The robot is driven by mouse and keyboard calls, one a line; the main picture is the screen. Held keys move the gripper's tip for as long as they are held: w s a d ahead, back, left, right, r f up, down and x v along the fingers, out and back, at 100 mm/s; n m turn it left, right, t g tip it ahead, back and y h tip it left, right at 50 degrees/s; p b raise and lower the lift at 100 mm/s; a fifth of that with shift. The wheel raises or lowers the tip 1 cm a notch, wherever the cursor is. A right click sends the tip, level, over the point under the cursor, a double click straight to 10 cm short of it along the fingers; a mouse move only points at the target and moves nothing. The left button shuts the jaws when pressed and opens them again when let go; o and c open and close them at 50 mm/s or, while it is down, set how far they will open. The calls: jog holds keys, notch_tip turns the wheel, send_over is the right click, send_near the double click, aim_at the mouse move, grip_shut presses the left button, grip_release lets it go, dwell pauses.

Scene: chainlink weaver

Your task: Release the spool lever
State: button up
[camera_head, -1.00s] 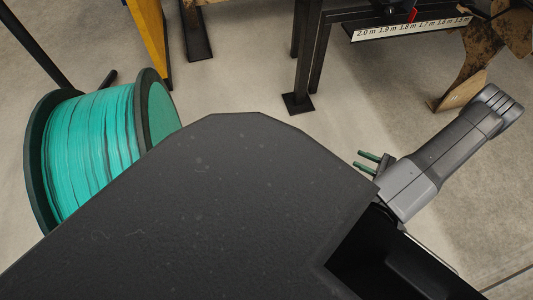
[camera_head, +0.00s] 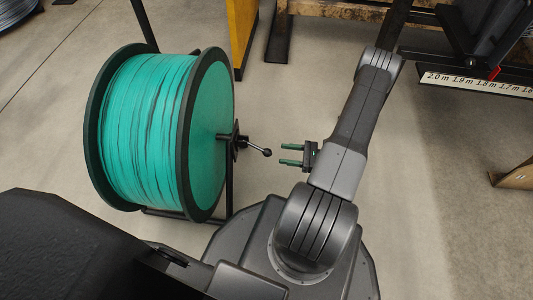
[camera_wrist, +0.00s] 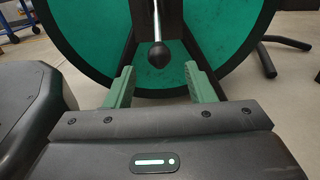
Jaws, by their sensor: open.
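The spool (camera_head: 150,130) is a large drum of teal wire with black flanges on a dark stand, at the left in the head view. Its lever (camera_head: 258,149) is a thin rod with a black ball end, sticking out from the hub on the spool's right face. My gripper (camera_head: 291,154) is open and empty, just right of the ball, with its green fingers pointing at the spool. In the wrist view the lever's ball (camera_wrist: 158,55) hangs ahead of and between the open fingers (camera_wrist: 160,88), apart from both. The teal spool face (camera_wrist: 225,30) fills the background.
A yellow post (camera_head: 241,35) stands behind the spool. A bench with a measuring scale (camera_head: 480,84) is at the upper right. Dark stand legs (camera_wrist: 285,45) show right of the spool in the wrist view. The floor right of my arm is largely clear.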

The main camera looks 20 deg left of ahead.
aim_at(268, 152)
jog(key=b+x, duration=0.1)
jog(key=x, duration=0.6)
jog(key=shift+s+a, duration=0.15)
jog(key=shift+a, duration=0.1)
grip_shut()
